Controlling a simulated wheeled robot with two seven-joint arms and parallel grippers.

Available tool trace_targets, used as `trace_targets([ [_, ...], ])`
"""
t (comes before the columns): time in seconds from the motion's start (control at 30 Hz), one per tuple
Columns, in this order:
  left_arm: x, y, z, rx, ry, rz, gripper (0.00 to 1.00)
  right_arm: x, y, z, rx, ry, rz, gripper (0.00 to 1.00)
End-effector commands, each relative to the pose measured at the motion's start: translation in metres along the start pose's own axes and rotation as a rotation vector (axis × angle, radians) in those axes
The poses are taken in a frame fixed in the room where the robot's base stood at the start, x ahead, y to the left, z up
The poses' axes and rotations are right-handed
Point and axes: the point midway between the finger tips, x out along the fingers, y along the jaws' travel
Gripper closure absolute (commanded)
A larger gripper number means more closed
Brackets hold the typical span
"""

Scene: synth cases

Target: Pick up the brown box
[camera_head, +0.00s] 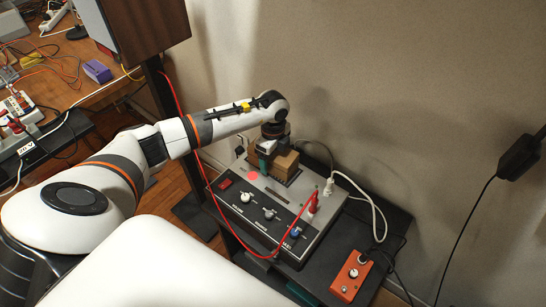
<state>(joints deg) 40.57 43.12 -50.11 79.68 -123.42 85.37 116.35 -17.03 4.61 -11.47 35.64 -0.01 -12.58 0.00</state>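A small brown box (285,166) sits on the top of a grey control unit (237,212), towards its back edge. My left arm reaches in from the left, and its gripper (267,157) points down right at the left side of the box. The wrist and gripper hide part of the box. The fingers are small and dark here, so I cannot tell whether they are apart or closed on the box. My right gripper is not in view.
Red and white cables (371,203) plug into the grey unit. An orange pedal box (351,276) lies on the dark shelf at the right. A wall rises behind. A wooden workbench (60,60) with cables and a purple box (97,71) stands at the upper left.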

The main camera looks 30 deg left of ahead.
Motion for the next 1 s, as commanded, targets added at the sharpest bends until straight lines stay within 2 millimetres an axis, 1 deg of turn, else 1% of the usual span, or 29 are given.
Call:
trace_targets([
  [0.03, 0.000, 0.000, 0.000, 0.000, 0.000, 0.000, 0.27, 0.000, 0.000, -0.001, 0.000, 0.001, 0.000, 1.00],
  [0.2, 0.000, 0.000, 0.000, 0.000, 0.000, 0.000, 0.55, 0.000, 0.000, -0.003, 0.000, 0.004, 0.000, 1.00],
  [0.27, -0.001, 0.000, 0.000, 0.000, 0.000, 0.000, 0.65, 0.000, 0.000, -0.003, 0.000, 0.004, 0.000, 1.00],
  [0.47, -0.001, 0.001, 0.000, 0.000, 0.000, 0.001, 0.65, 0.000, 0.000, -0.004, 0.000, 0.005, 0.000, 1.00],
  [0.57, -0.007, 0.001, 0.000, 0.000, -0.001, 0.003, 0.65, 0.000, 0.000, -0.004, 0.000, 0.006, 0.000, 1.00],
  [0.67, -0.022, 0.001, 0.000, 0.000, 0.000, 0.005, 0.65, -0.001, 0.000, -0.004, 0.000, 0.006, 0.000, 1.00],
  [0.8, -0.052, 0.001, 0.000, 0.001, 0.000, 0.006, 0.65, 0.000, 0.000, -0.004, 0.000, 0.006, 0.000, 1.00],
  [1.0, -0.086, 0.001, 0.000, 0.002, 0.000, 0.005, 0.65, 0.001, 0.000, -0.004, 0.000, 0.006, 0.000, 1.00],
])
